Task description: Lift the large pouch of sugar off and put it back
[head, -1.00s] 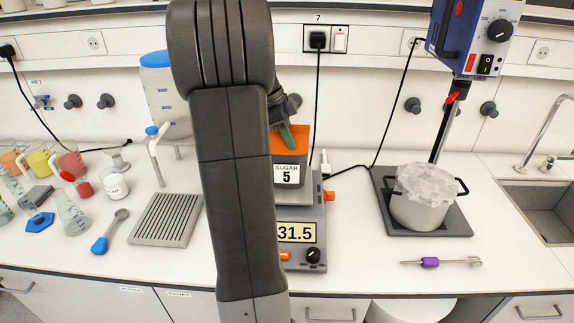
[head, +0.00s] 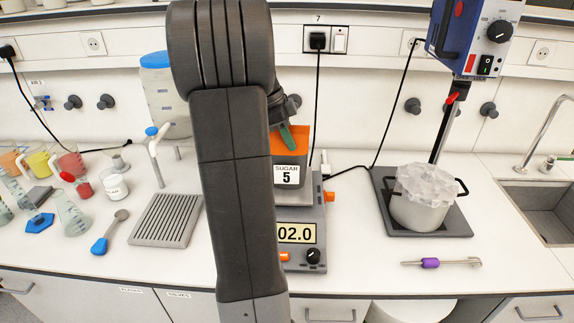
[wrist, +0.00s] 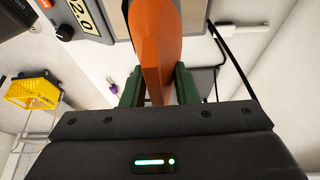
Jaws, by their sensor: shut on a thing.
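My gripper (wrist: 158,88) is shut on the pouch, with a green finger on each side of the orange pouch (wrist: 154,35) in the wrist view. In the head view one green finger shows at the pouch's top. The scale's display ends in 02.0, its left part hidden by my arm. I cannot tell whether the pouch's bottom touches the pan.
A grey ribbed rack (head: 166,220) and a blue-handled spoon (head: 108,234) lie left of my arm. Cables run behind the scale.

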